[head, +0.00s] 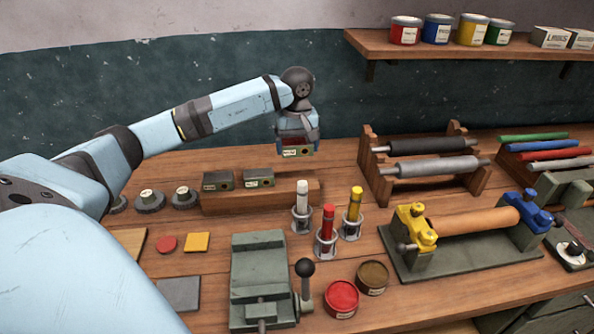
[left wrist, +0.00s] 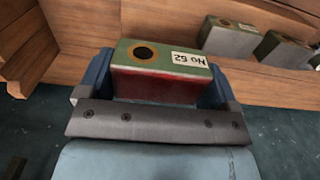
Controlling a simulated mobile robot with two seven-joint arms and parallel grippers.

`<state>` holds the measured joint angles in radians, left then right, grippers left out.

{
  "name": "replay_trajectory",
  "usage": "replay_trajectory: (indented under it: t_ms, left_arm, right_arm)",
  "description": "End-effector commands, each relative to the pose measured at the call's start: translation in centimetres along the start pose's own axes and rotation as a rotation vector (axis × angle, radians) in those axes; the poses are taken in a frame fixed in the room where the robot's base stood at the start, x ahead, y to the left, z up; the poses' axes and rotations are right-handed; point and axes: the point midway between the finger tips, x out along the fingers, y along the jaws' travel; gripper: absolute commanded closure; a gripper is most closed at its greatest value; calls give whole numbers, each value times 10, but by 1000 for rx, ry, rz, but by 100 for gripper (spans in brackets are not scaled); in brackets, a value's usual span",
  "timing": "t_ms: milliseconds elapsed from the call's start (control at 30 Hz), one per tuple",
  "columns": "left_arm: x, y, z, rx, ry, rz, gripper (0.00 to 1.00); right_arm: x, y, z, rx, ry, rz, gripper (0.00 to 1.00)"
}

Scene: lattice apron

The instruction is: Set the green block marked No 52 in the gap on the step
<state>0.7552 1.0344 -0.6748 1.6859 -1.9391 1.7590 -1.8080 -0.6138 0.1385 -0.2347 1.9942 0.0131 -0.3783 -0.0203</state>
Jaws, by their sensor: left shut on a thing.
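The green block marked No 52 (left wrist: 160,58) is held between the two fingers of my left gripper (left wrist: 156,82); its white label, dark round spot and a red side show in the left wrist view. In the head view my left gripper (head: 298,143) holds this block (head: 296,153) above the right part of the wooden step (head: 262,198). The block looks clear of the step. Two similar blocks, the left one (head: 217,180) and the right one (head: 258,177), sit on the step, with bare wood to their right. My right gripper is not in view.
Holders with a white (head: 302,197), a red (head: 327,222) and a yellow stick (head: 354,205) stand in front of the step's right end. A roller rack (head: 368,160) is to the right. Several round knobs (head: 149,200) are at the left.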

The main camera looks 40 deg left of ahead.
Motion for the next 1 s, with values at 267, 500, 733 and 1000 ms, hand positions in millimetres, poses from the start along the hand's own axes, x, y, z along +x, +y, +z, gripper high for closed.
replay_trajectory:
  t_ms: [267, 500, 733, 1000]
  left_arm:
    - [41, 0, 0, 0, 0, 3, 66]
    - [57, 0, 0, 0, 0, 1, 66]
    - [86, 1, 0, 0, 0, 2, 66]
    - [88, 1, 0, 1, 2, 3, 66]
  right_arm:
    - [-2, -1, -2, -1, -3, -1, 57]
    - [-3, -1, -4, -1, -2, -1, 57]
    - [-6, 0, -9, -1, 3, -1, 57]
    - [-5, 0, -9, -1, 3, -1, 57]
